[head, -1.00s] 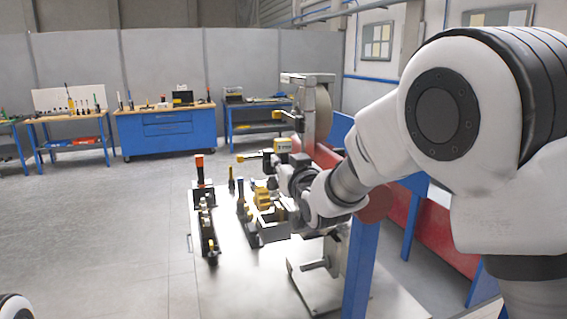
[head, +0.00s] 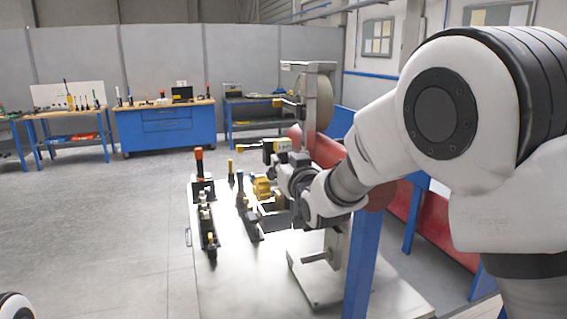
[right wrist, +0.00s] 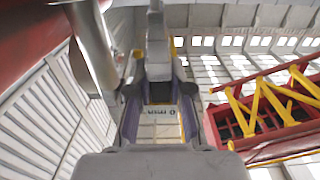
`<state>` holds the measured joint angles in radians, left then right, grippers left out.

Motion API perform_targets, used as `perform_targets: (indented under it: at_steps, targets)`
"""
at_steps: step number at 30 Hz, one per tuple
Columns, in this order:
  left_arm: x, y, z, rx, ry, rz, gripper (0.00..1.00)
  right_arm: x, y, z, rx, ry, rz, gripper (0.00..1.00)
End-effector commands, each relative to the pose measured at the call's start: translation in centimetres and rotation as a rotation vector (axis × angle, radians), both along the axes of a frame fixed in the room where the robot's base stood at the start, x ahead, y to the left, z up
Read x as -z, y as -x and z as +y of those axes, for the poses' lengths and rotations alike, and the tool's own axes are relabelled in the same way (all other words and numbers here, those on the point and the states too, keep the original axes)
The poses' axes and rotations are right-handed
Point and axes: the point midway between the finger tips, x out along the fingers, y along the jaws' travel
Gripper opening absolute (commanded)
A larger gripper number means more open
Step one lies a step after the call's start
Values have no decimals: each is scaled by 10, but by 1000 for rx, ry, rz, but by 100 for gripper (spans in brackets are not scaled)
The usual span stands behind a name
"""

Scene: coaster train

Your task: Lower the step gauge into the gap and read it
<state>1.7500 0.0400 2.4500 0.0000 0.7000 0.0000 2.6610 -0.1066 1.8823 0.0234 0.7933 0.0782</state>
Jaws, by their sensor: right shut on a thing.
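My right gripper (head: 283,160) is shut on the step gauge (head: 268,146), beside the grey stand on the metal table. The gauge has a dark body with a yellow end pointing left, and a pale and yellow part near my fingers. It is held in the air, roughly level. In the right wrist view, my right gripper (right wrist: 158,110) has a finger on either side of the gauge (right wrist: 157,55), with a pale printed face low between them. I cannot make out the gap, and the printing is too small to read. My left gripper is out of view.
A tall grey stand with a round disc (head: 323,105) rises just behind the gauge, with a red beam (head: 325,150) alongside. Tools in dark holders, one with a red top (head: 199,160), stand on the metal table (head: 220,285). The table's front is mostly bare.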

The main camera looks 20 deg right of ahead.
Motion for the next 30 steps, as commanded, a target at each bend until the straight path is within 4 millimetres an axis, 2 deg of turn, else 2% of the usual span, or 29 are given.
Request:
perform_targets:
  at_steps: [30]
  targets:
    - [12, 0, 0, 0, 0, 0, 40, 12, 0, 0, 0, 0, -2, 0]
